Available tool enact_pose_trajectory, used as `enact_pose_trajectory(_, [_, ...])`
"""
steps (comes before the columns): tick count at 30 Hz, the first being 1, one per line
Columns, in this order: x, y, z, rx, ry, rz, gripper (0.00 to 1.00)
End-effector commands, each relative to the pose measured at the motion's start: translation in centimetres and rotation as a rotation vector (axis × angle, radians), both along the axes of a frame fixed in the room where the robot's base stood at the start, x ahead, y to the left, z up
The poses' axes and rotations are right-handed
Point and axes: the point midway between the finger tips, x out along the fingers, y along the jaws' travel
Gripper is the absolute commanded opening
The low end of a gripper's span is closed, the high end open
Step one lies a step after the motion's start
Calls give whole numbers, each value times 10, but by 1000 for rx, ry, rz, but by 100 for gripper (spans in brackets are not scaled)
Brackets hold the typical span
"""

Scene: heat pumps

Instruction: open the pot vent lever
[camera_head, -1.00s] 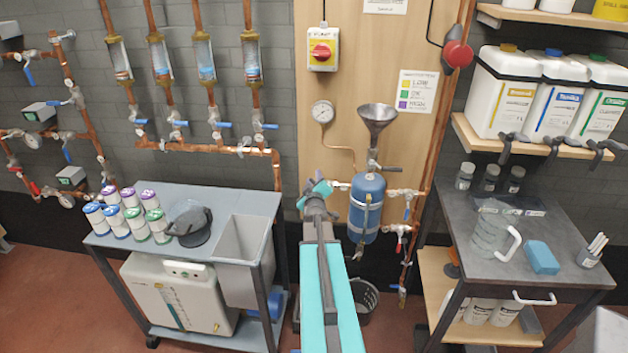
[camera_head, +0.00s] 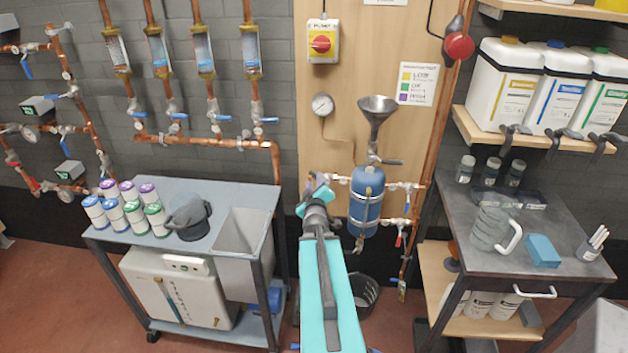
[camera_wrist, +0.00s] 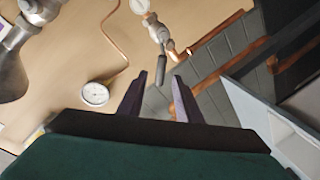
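The pot is a blue upright cylinder (camera_head: 367,201) under a grey metal funnel (camera_head: 376,112), fixed before the wooden panel. In the wrist view a dark lever (camera_wrist: 160,70) hangs from a metal valve (camera_wrist: 157,30), apparently the same one. My gripper (camera_head: 316,181) is just left of the pot. In the wrist view my gripper (camera_wrist: 157,88) is open, its two fingers apart, with the lever's end just beyond the gap. Contact is not visible.
A pressure gauge (camera_head: 322,105) with copper tubing is on the panel; it also shows in the wrist view (camera_wrist: 95,94). A dark-handled valve (camera_head: 388,162) sits under the funnel. A copper pipe (camera_head: 424,140) runs right of the pot. Carts (camera_head: 243,190) and (camera_head: 462,215) stand on both sides.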

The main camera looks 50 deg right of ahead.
Motion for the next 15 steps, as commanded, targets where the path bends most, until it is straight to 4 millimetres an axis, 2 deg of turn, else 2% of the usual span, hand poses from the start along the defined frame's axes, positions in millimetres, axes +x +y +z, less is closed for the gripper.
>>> enact_pose_trajectory(10, [-14,17,8,1,2,2,32])
enact_pose_trajectory(15, [-16,19,8,1,0,1,32])
